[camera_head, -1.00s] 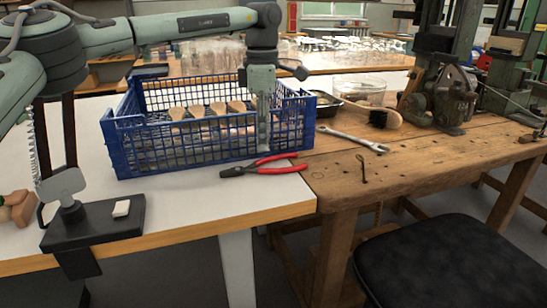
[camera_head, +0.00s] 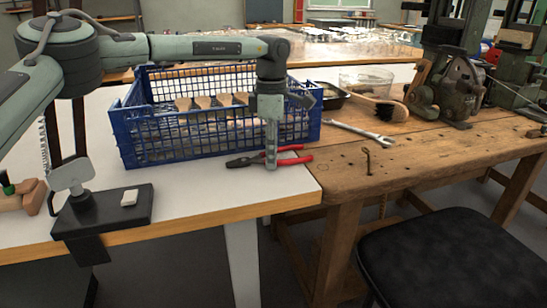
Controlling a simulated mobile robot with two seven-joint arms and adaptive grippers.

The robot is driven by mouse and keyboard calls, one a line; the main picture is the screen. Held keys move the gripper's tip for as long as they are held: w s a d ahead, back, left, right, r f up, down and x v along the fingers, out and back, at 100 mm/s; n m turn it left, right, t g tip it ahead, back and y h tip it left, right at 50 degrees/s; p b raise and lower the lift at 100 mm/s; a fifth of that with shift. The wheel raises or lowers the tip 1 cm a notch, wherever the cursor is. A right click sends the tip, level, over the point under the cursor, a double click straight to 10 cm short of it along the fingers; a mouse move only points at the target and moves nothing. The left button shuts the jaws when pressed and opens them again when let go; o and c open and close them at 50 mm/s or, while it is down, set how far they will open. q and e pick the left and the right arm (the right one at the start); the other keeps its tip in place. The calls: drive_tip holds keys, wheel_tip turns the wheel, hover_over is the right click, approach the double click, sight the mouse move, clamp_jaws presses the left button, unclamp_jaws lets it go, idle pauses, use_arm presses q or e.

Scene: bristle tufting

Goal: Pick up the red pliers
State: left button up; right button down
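The red pliers (camera_head: 296,161) lie on the white table in front of the blue crate, dark jaws to the left and red handles to the right. My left gripper (camera_head: 271,163) points straight down at the pliers and covers their middle part. I see its fingers from the side as one narrow strip, so the gap between them is hidden. I cannot tell whether they touch the pliers. My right gripper is not in view.
The blue crate (camera_head: 190,152) with several wooden-handled pieces stands right behind the pliers. On the wooden bench to the right lie a wrench (camera_head: 362,133) and a brush (camera_head: 385,109). A black stand (camera_head: 103,212) is at the left table edge.

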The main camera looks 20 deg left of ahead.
use_arm(q)
clamp_jaws()
